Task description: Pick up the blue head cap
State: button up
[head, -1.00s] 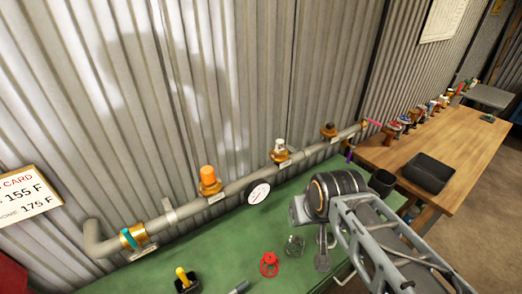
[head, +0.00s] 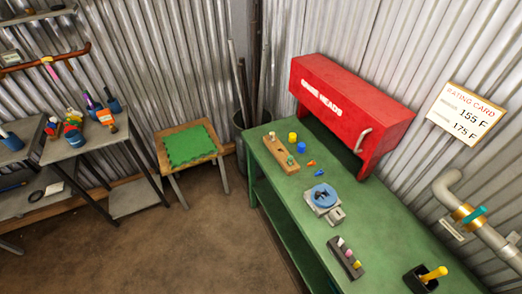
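A small blue cylinder (head: 301,148), which looks like the blue head cap, stands on the far part of the green bench (head: 385,228), in front of the red cabinet. A similar yellow cylinder (head: 292,137) stands just behind it. A smaller blue piece (head: 319,173) lies nearer on the bench, beside small orange pieces (head: 311,162). A blue disc (head: 323,193) sits on a grey metal device (head: 335,215). My gripper is not in this view.
A wooden block (head: 284,157) with fittings lies left of the cylinders. The red cabinet (head: 350,95) overhangs the bench's back. A dark rack (head: 345,258) and a black holder with a yellow handle (head: 433,272) stand nearer. Open floor (head: 150,250) lies left of the bench.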

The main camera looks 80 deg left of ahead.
aim_at(301, 146)
jog(key=u, duration=0.75)
jog(key=k, duration=1.05)
jog(key=u, duration=1.5)
jog(key=i, duration=0.65)
jog(key=u, duration=0.85)
jog(key=i, duration=0.9)
jog(key=z, duration=0.45)
jog(key=i, duration=0.8)
jog(key=z, duration=0.95)
jog(key=i, duration=0.3)
jog(key=z, duration=0.35)
